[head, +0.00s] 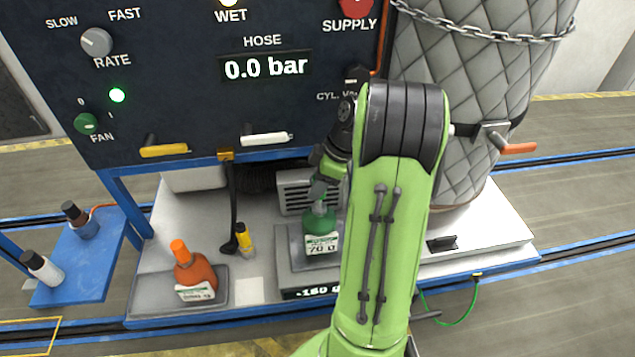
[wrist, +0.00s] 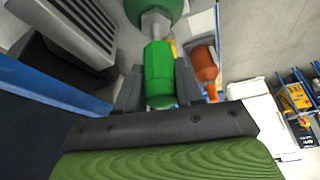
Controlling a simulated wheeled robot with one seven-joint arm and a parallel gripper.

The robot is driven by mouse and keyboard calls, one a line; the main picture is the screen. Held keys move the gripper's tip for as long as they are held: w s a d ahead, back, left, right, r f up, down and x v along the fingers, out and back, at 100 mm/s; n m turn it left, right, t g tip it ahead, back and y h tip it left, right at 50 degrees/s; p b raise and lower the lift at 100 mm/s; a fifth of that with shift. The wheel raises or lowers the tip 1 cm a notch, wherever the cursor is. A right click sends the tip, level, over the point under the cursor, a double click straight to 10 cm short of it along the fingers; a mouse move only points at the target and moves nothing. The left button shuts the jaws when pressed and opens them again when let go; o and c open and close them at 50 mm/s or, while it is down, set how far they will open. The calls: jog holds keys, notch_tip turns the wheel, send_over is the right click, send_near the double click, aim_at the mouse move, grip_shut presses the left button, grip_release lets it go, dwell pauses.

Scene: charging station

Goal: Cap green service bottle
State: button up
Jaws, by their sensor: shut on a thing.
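The green service bottle (head: 320,222) stands upright on the scale (head: 290,262), its white label facing me, and my arm hides part of its right side. My gripper (head: 321,192) is right above it, pointing down at the bottle's top. In the wrist view my gripper (wrist: 158,90) is shut on a bright green cap (wrist: 158,72), one dark finger on each side. The pale neck of the green bottle (wrist: 155,24) meets the cap's far end, in line with it. I cannot tell whether the cap is seated or only touching.
An orange bottle with an orange cap (head: 194,275) stands on a grey tray at the left. A yellow-and-black marker-like item (head: 244,240) is beside the black hose (head: 232,210). The quilted tank (head: 450,110) stands close on the right. The control panel (head: 200,75) rises behind.

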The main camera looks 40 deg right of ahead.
jog(key=shift+f+b, duration=1.85)
jog(key=shift+f, duration=0.25)
jog(key=o, duration=1.1)
jog(key=shift+r, duration=0.1)
jog(key=p+v, duration=0.5)
jog(key=v, duration=1)
jog(key=shift+s+d+r+p, duration=0.15)
jog(key=shift+d+r+p, duration=0.05)
jog(key=shift+r+p, duration=0.15)
jog(key=shift+f, duration=0.1)
